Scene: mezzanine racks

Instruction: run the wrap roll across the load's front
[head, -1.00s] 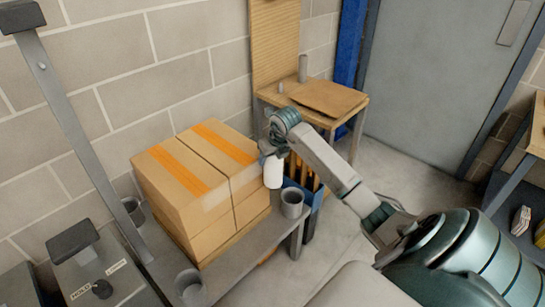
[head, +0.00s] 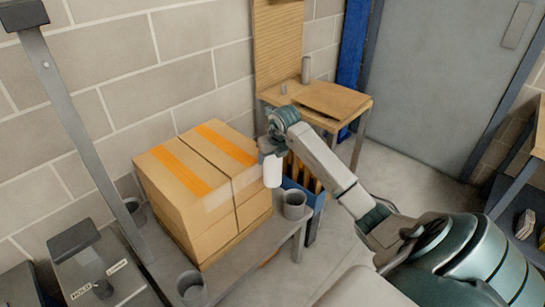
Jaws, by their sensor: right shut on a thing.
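The load (head: 205,205) is a stack of cardboard boxes with orange tape across the top, on a grey table by the block wall. My right gripper (head: 271,150) is shut on the white wrap roll (head: 273,171), which hangs upright below it. The roll is at the right corner of the load's front, close to the boxes; I cannot tell if it touches. A faint clear band of film shows on the front near that corner. My left gripper is not in view.
Grey cups stand on the table, one right of the load (head: 294,203) and one at the front (head: 191,288). A grey post (head: 80,130) and a control box (head: 95,270) are at the left. A wooden bench (head: 330,100) stands behind my right arm.

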